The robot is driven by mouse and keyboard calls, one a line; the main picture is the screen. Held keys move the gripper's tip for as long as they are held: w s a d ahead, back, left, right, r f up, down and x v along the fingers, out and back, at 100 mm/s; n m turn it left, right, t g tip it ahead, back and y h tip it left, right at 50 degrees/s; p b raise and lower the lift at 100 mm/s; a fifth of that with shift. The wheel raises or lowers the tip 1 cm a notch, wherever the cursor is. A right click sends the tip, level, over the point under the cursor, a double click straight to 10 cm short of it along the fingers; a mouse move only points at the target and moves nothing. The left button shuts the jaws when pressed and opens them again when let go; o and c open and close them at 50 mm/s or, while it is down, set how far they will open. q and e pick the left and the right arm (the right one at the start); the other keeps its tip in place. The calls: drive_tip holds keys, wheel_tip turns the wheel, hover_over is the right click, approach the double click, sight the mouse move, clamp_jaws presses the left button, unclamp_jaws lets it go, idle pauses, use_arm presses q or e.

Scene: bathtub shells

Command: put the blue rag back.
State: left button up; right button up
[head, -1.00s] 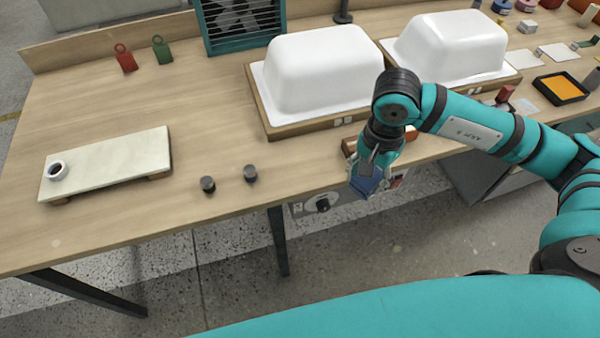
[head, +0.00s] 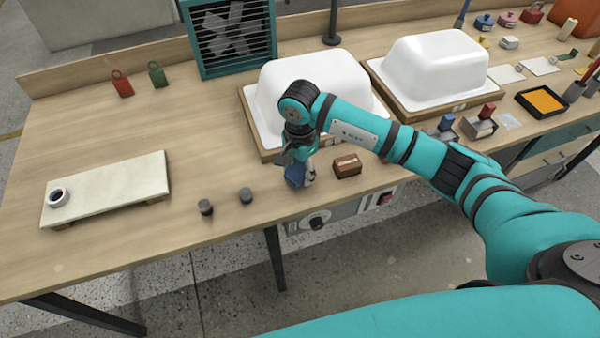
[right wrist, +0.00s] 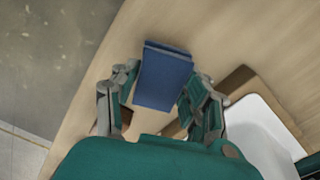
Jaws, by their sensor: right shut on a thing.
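The blue rag (head: 294,177) is a small folded blue piece in my right gripper (head: 300,178), over the front part of the table near its edge. In the right wrist view the blue rag (right wrist: 163,77) sits between the two fingers of my right gripper (right wrist: 163,88), with bare wood around it. The gripper is shut on it. I cannot tell whether the rag touches the tabletop. My left gripper is not in view.
A wooden block (head: 347,166) lies just right of the gripper. A pale board (head: 110,187) with a small cup is at left. Open wood lies between.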

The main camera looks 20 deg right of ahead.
wheel_tip(320, 180, down, 2)
drive_tip(key=shift+s+f+p, duration=0.1)
drive_tip(key=shift+p, duration=0.2)
drive_tip(key=shift+f, duration=0.1)
drive_tip(key=shift+f+b, duration=0.2)
drive_tip(key=shift+b, duration=0.1)
drive_tip(key=o, duration=1)
drive_tip(key=shift+r, duration=0.1)
